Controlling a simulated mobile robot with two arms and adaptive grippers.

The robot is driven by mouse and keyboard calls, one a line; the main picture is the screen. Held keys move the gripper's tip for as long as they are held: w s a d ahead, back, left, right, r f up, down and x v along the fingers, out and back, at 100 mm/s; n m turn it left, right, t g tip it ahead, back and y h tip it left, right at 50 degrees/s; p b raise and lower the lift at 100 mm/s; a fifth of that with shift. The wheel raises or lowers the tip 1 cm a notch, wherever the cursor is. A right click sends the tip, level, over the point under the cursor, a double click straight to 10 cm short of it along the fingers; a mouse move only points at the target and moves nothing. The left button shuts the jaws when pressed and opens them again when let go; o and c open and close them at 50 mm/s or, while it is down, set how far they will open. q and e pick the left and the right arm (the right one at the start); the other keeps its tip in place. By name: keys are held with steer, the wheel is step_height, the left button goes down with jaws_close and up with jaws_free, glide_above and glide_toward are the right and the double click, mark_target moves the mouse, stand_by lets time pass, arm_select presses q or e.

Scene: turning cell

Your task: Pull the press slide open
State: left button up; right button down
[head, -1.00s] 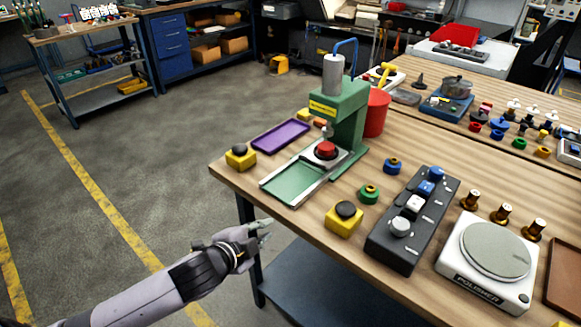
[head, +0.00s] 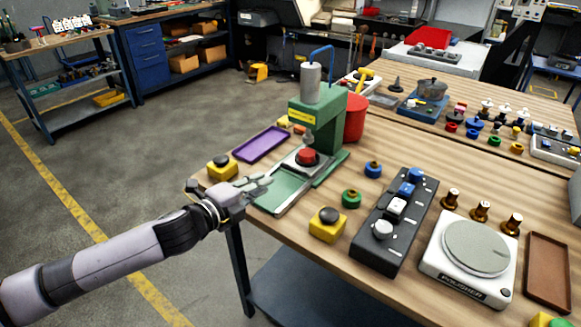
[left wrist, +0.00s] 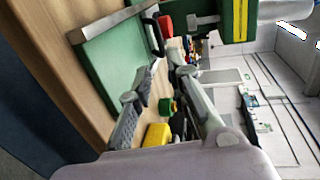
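The press (head: 318,120) is green with a grey cylinder on top and stands near the table's front left edge. Its slide carriage (head: 296,165) bears a red part (head: 307,157) and sits under the press head, at the back end of a green bed (head: 275,191) with metal side rails. The bed fills the upper left of the left wrist view (left wrist: 118,55), with the red part (left wrist: 165,25) beyond it. My left gripper (head: 266,184) is open and empty at the bed's front left end, fingers pointing right, covering part of it. I cannot tell whether it touches the bed. My right gripper is not in view.
A yellow-based black button (head: 221,167) and a purple tray (head: 261,145) lie left of the press. Another yellow-based button (head: 328,224), a green ring (head: 351,198) and a dark control box (head: 395,220) stand to the right. A red bin (head: 355,117) is behind the press.

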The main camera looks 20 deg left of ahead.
mark_target(290, 169)
arm_select(q)
steer(key=p+x, duration=0.1)
steer(key=x, duration=1.2)
steer(key=shift+s, duration=0.1)
steer(key=shift+c, duration=0.2)
jaws_close()
steer(key=shift+a+f, duration=0.1)
